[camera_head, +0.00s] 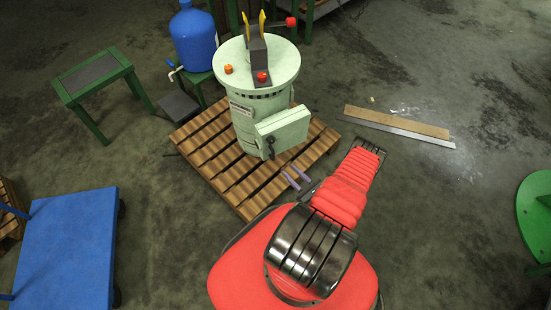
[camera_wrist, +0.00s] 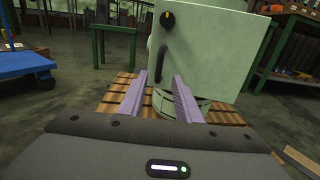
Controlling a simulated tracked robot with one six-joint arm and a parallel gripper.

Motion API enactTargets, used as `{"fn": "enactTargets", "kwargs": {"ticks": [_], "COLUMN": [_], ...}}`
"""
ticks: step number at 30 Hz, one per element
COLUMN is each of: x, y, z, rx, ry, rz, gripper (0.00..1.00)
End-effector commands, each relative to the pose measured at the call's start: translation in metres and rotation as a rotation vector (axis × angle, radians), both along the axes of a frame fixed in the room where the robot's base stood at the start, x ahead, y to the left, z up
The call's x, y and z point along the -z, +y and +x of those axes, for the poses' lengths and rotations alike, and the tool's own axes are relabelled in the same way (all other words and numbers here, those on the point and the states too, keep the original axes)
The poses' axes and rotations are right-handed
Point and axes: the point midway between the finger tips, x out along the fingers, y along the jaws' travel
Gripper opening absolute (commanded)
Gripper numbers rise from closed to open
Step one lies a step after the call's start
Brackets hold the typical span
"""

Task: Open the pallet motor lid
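The pale green motor housing (camera_head: 243,120) stands upright on a wooden pallet (camera_head: 222,178). A box with a flat pale green lid (camera_head: 287,130) juts from its front, and the lid looks shut. My gripper (camera_head: 297,179) is in front of the lid, below and right of the handle in the head view. Its purple fingers (camera_wrist: 159,78) are apart, with nothing between them. The fingertips look short of the handle.
A blue barrel (camera_head: 193,40) and a green-framed stand (camera_head: 95,80) are behind and left of the pallet. A blue cart (camera_head: 68,250) stands at left. Flat boards (camera_head: 397,123) lie on the floor at right. The floor right of my arm is mostly clear.

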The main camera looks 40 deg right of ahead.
Motion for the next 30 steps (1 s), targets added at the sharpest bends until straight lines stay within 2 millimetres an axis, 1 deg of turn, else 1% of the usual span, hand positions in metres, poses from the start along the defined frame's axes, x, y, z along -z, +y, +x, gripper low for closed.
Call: {"fn": "enactTargets", "kwargs": {"ticks": [1, 14, 24, 30], "x": [0.0, 0.0, 0.0, 0.0], "y": [0.001, -0.001, -0.003, -0.004], "z": [0.006, 0.052, 0.091, 0.104], "rx": [-0.004, -0.004, -0.003, -0.001], "ry": [0.0, -0.001, -0.001, -0.001], "rz": [-0.001, -0.001, 0.0, -0.001], "gripper": [0.31, 0.31, 0.31, 0.31]}}
